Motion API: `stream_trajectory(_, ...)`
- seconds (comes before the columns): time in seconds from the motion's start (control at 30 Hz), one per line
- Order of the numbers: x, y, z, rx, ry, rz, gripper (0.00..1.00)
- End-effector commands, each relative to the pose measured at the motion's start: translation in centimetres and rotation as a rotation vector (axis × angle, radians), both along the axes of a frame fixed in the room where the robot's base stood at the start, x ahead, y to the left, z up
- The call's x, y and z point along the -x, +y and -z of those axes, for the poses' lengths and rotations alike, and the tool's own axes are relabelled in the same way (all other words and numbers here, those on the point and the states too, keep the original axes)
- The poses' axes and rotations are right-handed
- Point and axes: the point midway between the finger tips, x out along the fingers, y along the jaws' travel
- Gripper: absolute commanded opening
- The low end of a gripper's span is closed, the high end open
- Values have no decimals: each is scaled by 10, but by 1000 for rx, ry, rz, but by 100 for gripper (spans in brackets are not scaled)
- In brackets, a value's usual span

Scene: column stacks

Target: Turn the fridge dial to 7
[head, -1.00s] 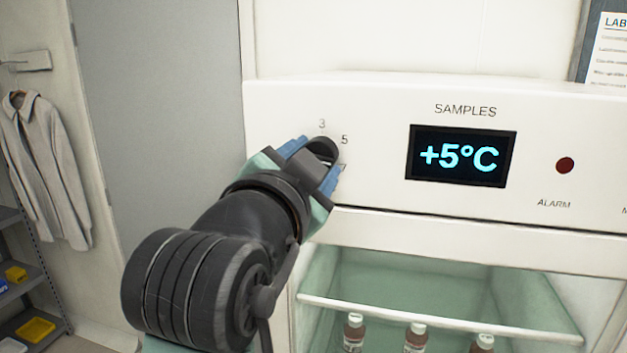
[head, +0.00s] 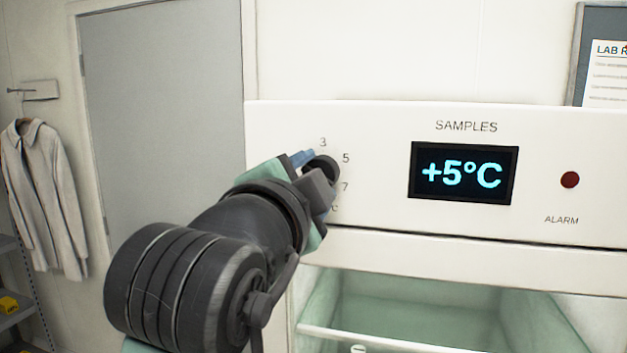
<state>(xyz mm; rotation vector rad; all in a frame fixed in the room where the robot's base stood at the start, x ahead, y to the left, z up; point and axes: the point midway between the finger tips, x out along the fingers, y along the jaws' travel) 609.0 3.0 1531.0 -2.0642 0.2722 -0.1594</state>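The fridge dial (head: 322,165) is a dark round knob at the left of the white panel. It is partly hidden behind my gripper. The numbers 3, 5 and 7 show around its right side, with a partly covered mark below 7. The dial's pointer is hidden, so its setting cannot be read from it. My gripper (head: 317,172) is at the dial, reaching in from the lower left. One blue fingertip shows at the dial's upper left; the other is hidden behind a grey finger block at lower right. The fingers appear closed in on the dial. The display (head: 463,174) reads +5°C.
A dark red alarm light (head: 570,180) sits right of the display. Below the panel is the fridge's pale green interior with a shelf (head: 390,340). A grey door (head: 160,120) and a hanging coat (head: 45,195) are at the left. The panel front is otherwise clear.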

Motion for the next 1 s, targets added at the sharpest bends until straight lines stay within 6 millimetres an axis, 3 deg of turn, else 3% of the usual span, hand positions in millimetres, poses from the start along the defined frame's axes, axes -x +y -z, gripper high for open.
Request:
stream_trajectory(0.13, 0, 0, -1, -1, -2, -1, 0)
stream_trajectory(0.17, 0, 0, -1, -1, -2, -1, 55)
stream_trajectory(0.33, 0, 0, -1, 0, -1, 0, 83)
stream_trajectory(0.73, 8, 3, 1, 3, -2, 0, 83)
stream_trajectory(1.0, 61, 17, 2, -1, -8, -4, 83)
